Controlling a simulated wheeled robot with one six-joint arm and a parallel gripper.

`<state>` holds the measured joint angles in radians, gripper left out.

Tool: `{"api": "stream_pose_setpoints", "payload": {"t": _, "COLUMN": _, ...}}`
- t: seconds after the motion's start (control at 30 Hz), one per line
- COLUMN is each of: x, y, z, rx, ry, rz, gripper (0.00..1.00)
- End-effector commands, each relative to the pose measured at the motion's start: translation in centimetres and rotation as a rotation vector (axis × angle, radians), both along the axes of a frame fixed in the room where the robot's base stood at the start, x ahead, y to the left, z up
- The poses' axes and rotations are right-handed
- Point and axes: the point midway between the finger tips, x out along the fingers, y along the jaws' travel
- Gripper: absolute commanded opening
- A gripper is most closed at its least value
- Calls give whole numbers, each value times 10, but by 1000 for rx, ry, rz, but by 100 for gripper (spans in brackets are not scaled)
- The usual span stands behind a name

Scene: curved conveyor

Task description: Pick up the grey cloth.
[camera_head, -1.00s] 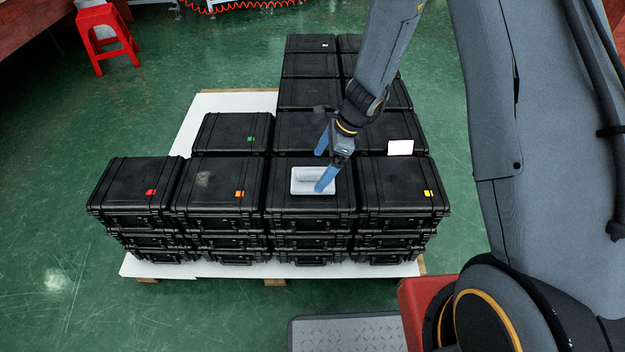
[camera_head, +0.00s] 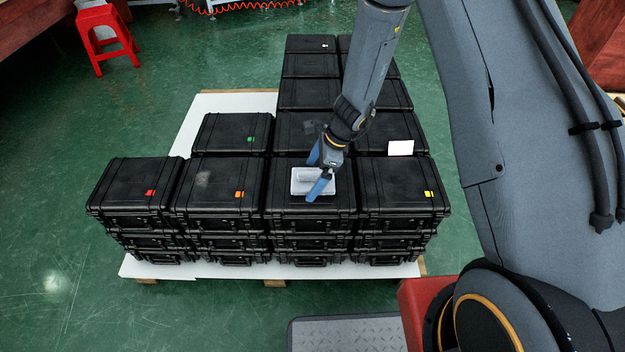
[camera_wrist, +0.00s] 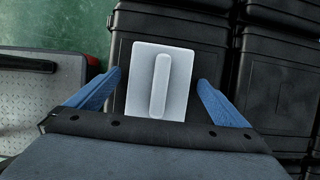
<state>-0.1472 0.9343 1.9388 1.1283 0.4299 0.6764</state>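The grey cloth (camera_head: 301,182) lies on the lid of a black case in the front row, third from the left in the head view. In the wrist view the cloth (camera_wrist: 163,82) is a pale grey rectangle with a raised ridge along its middle. My gripper (camera_head: 314,176) is just over the cloth, its blue fingers spread apart and covering part of it. In the wrist view my gripper (camera_wrist: 157,82) is open, with one finger on each side of the cloth and a gap to each. Whether the fingertips touch the case cannot be told.
Black cases (camera_head: 220,185) stand in stacks on a white-topped pallet (camera_head: 190,270), higher toward the back. A white card (camera_head: 400,148) lies on a case to the right of my gripper. A red stool (camera_head: 103,38) stands far left; green floor is clear at left.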

Motion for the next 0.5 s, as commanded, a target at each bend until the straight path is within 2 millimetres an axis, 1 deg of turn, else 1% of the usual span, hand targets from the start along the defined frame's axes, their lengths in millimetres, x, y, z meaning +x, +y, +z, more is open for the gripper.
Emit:
{"api": "stream_pose_setpoints", "payload": {"t": 0.03, "x": 0, "y": 0, "z": 0, "rx": 0, "ry": 0, "rz": 0, "gripper": 88}}
{"api": "stream_pose_setpoints", "payload": {"t": 0.17, "x": 0, "y": 0, "z": 0, "rx": 0, "ry": 0, "rz": 0, "gripper": 66}}
{"api": "stream_pose_setpoints", "payload": {"t": 0.2, "x": 0, "y": 0, "z": 0, "rx": 0, "ry": 0, "rz": 0, "gripper": 60}}
{"api": "stream_pose_setpoints", "payload": {"t": 0.23, "x": 0, "y": 0, "z": 0, "rx": 0, "ry": 0, "rz": 0, "gripper": 56}}
{"api": "stream_pose_setpoints", "payload": {"t": 0.27, "x": 0, "y": 0, "z": 0, "rx": 0, "ry": 0, "rz": 0, "gripper": 56}}
{"api": "stream_pose_setpoints", "payload": {"t": 0.3, "x": 0, "y": 0, "z": 0, "rx": 0, "ry": 0, "rz": 0, "gripper": 52}}
{"api": "stream_pose_setpoints", "payload": {"t": 0.5, "x": 0, "y": 0, "z": 2, "rx": 0, "ry": 0, "rz": 0, "gripper": 52}}
